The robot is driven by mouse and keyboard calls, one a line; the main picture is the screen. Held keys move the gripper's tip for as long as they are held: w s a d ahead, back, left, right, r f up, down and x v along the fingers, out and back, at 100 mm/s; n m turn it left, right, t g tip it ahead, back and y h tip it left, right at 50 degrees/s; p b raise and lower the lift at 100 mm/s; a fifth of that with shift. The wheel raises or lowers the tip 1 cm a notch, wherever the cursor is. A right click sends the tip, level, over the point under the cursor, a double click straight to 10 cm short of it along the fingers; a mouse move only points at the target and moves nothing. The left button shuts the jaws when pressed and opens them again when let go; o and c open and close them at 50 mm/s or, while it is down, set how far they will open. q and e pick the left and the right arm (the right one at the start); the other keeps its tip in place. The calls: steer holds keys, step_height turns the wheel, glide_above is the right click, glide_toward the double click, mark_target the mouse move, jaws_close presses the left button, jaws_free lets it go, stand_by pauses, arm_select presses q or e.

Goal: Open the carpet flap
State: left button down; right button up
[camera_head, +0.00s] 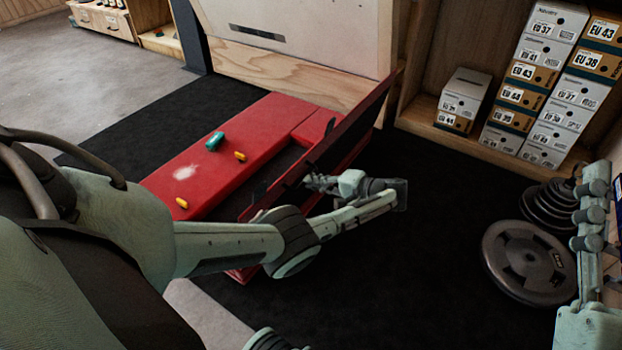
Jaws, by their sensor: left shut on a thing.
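The carpet flap (352,120) is a long dark red panel along the right side of a low red padded mat (228,143). It stands tilted up, with a dark gap between it and the mat's top. My left arm reaches in from the left and bends back at the wrist. My left gripper (316,183) is at the flap's near half, shut on it; the fingertips are small and partly hidden against the dark surface. My right gripper does not show.
A teal piece (214,141) and small yellow pieces (240,156) lie on the mat beside a white chalk patch. Weight plates (530,262) lie at the right. Shoe boxes (550,80) stand on a shelf behind.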

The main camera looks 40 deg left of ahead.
arm_select(q)
steer(key=shift+s+f, duration=0.15)
steer(key=shift+f, duration=0.5)
steer(key=shift+s+f, duration=0.15)
steer(key=shift+f, duration=0.45)
steer(key=c, duration=2.1)
jaws_free()
steer(key=shift+c, duration=0.2)
steer(key=o, duration=0.5)
steer(key=shift+w+f, duration=0.1)
steer(key=shift+f, duration=0.15)
steer(key=shift+o, duration=0.2)
steer(key=r+v, duration=0.1)
steer(key=v, duration=1.1)
steer(key=shift+r, duration=0.15)
steer(key=shift+w, duration=0.15)
